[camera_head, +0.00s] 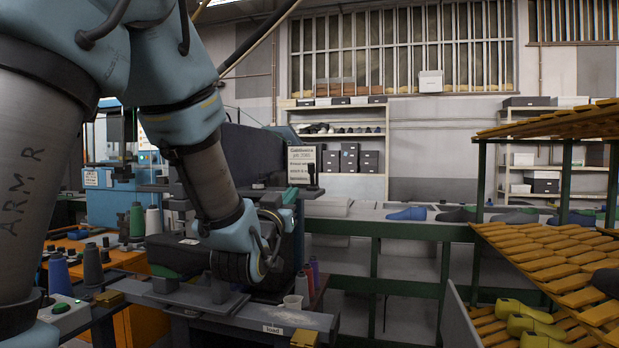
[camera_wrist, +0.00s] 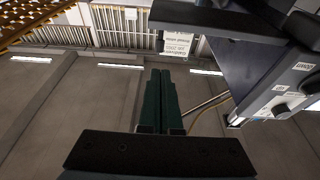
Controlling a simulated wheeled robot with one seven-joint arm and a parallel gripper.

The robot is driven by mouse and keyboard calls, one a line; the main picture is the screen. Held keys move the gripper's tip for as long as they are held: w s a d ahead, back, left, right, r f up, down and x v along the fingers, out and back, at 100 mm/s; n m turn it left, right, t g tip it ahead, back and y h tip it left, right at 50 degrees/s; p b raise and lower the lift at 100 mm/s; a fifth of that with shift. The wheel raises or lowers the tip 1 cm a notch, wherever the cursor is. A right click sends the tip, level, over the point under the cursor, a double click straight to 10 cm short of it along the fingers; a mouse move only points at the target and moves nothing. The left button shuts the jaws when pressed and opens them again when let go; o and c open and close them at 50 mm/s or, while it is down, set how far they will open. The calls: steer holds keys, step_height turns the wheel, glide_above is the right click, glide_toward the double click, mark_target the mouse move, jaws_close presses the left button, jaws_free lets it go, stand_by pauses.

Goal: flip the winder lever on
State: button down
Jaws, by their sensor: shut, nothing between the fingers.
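My gripper (camera_wrist: 160,76) shows in the wrist view as two dark green fingers pressed together, with nothing between them. A thin metal rod (camera_wrist: 207,103) runs between the fingers and that body. I cannot tell whether it is the winder lever. A small black upright handle (camera_head: 312,174) stands by the sign in the head view.
Thread spools (camera_head: 92,264) stand at the left. A slatted wooden rack (camera_head: 555,262) with yellow shoe lasts is at the right. A printed sign (camera_head: 301,163) is behind my wrist.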

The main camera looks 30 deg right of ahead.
steer(key=shift+r, duration=0.1)
steer(key=p, duration=0.7)
glide_toward(310, 170)
steer(key=x, duration=0.5)
steer(key=shift+d+r, duration=0.15)
steer(key=shift+r, duration=0.1)
steer(key=shift+w+d, duration=0.5)
steer(key=shift+w, duration=0.1)
